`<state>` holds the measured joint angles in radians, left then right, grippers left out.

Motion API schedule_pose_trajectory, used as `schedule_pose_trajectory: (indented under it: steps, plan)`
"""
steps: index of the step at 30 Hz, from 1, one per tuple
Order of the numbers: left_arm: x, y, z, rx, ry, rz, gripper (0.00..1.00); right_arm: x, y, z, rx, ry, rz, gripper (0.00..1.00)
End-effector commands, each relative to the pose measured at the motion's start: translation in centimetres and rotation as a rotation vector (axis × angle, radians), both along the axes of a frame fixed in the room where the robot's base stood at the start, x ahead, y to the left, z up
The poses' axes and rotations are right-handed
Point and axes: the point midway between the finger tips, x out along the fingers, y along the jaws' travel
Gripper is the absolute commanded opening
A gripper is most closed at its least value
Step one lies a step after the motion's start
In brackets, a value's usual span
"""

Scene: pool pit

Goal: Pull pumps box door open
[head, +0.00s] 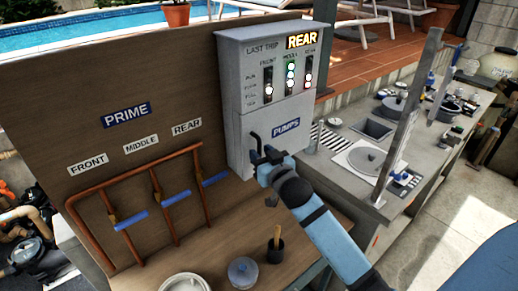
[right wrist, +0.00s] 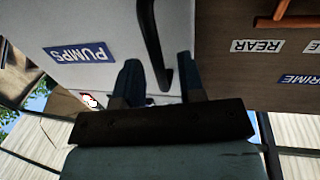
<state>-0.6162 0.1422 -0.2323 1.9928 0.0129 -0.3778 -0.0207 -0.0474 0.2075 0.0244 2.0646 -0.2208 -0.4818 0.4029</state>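The grey pumps box (head: 236,95) is mounted on a wooden board, with a blue PUMPS label (head: 286,130) low on its front. Its front looks closed, with no gap that I can see. A dark bar handle (head: 255,143) sits at the lower left of the front. My right gripper (head: 264,158) is at this handle, partly covering its lower end. In the right wrist view the picture is upside down; the handle (right wrist: 153,40) runs between the two parted fingers of the right gripper (right wrist: 160,75). I see no clear finger contact. My left gripper is not in view.
Copper pipes with blue-handled valves (head: 130,219) stand left of the box. A jar (head: 243,271) and a dark cup with a brush (head: 275,250) sit on the wooden shelf below. A cluttered grey counter (head: 330,165) lies to the right.

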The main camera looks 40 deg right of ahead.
Motion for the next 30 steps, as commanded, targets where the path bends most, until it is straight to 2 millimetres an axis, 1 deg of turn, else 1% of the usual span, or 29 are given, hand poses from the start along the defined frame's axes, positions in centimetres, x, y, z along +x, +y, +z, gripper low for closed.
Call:
schedule_pose_trajectory:
  steps: [1, 3, 6, 14, 15, 17, 18, 19, 20, 30]
  plan:
    - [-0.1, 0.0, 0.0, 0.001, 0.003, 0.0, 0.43, 0.6, -0.1, 0.1, 0.0, 0.0, 0.0, 0.36]
    - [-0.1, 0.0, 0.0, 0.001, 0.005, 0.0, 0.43, 1.2, -0.1, 0.1, 0.0, 0.0, 0.0, 0.36]
    - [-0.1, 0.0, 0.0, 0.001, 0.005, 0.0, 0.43, 1.6, -0.2, 0.0, 0.0, 0.001, 0.001, 0.36]
    - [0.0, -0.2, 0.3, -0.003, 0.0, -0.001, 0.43, 1.7, -0.2, -0.1, 0.0, 0.001, 0.001, 0.36]
    - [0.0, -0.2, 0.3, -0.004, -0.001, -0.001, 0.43, 1.7, -0.2, -0.1, 0.0, 0.001, 0.001, 0.32]
    - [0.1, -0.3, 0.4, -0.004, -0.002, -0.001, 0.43, 1.7, -0.2, -0.1, 0.0, 0.001, 0.001, 0.18]
    - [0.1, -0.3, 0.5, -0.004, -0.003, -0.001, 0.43, 1.7, -0.2, -0.1, 0.0, 0.001, 0.001, 0.09]
    - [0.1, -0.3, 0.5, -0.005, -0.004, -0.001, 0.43, 1.7, -0.2, -0.1, 0.0, 0.001, 0.001, 0.02]
    - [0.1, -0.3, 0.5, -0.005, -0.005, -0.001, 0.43, 1.7, -0.2, -0.1, 0.0, 0.001, 0.001, 0.0]
    - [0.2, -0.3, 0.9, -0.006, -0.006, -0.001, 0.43, 1.4, -0.2, 0.0, -0.001, 0.001, 0.019, 0.0]
